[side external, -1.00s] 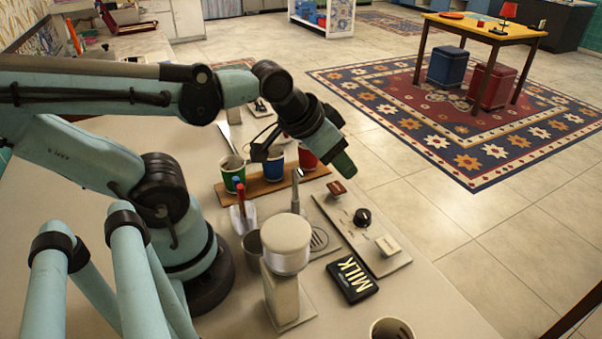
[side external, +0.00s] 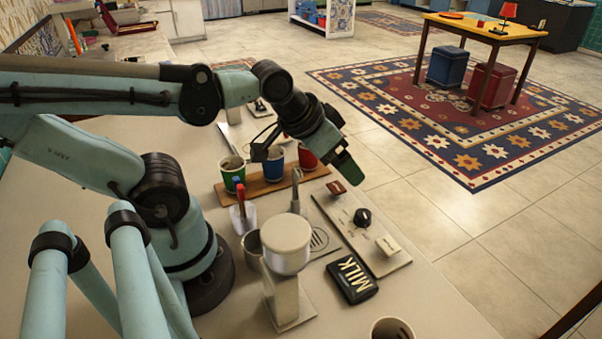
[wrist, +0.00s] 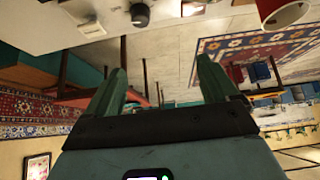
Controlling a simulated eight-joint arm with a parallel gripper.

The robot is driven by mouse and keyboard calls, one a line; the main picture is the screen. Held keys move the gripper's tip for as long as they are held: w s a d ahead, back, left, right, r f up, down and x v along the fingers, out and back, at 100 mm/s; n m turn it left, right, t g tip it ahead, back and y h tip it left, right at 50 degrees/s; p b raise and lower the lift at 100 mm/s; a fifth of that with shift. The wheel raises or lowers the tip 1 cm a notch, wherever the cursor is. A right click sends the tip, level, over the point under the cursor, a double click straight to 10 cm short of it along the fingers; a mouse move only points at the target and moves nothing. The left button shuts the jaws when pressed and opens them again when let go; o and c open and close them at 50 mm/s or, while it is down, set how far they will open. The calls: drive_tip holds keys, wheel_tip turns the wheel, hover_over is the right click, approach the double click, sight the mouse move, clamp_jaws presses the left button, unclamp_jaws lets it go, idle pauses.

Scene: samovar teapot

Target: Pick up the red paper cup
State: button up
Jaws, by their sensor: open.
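The red paper cup (side external: 307,160) stands upright at the right end of a wooden board, partly hidden behind my gripper in the side external view. It also shows in the wrist view (wrist: 284,12) at the top right edge, cut off and outside the space between the fingers.
A green cup (side external: 232,172) and a blue cup (side external: 274,165) stand on the same wooden board (side external: 262,188). The counter's edge lies close on the right.

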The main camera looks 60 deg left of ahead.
wheel_tip(320, 180, up, 3)
drive_tip(key=m+g, duration=0.4)
drive_tip(key=g, duration=0.3)
hover_over(309, 155)
drive_tip(key=w+a, duration=0.2)
drive_tip(key=shift+m, duration=0.3)
drive_tip(key=shift+s+a+f, duration=0.1)
drive_tip(key=shift+s+f, duration=0.1)
drive_tip(key=shift+f, duration=2.8)
drive_tip(key=shift+s+a+f, duration=0.1)
drive_tip(key=shift+s+f, duration=0.1)
drive_tip(key=shift+f, duration=2.8)
drive_tip(key=c, duration=0.7)
